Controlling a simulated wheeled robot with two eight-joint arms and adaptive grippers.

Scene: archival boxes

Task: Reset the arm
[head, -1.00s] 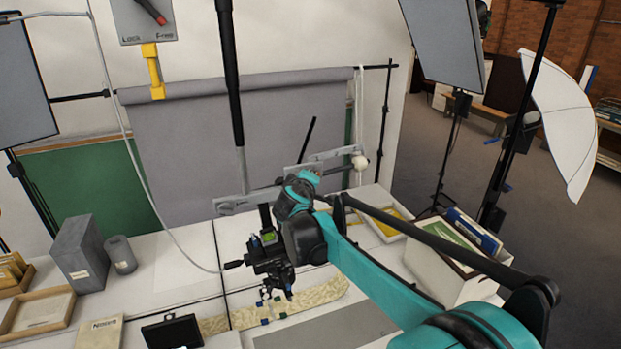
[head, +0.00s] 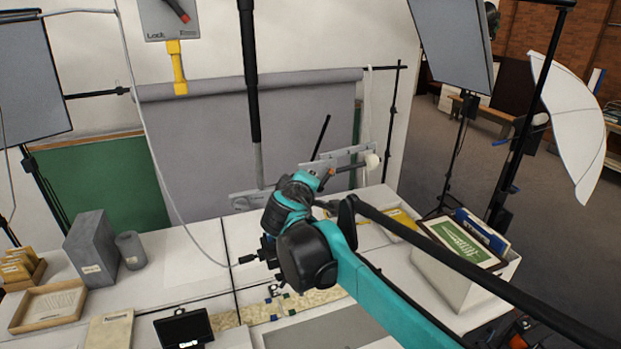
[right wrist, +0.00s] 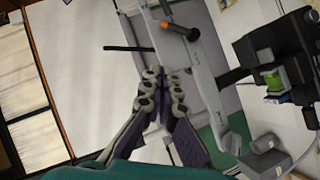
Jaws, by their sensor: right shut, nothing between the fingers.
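My right arm (head: 385,290), teal and black, comes in from the lower right of the head view and reaches to the middle of the workbench. Its wrist is in front of the grey plate on the back wall, and its gripper is hidden there. In the right wrist view my right gripper (right wrist: 160,80) is shut and empty, its padded fingers together. It points toward a grey plate with a black-and-orange lever (right wrist: 180,30); I cannot tell the gap between them. My left gripper is not in view.
A black pole (head: 249,75) hangs close by the wrist. A white box of frames (head: 455,275) stands to the right. A grey box (head: 92,247), a grey cylinder (head: 130,250), a wooden tray (head: 50,308) and a black case (head: 184,328) are on the left.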

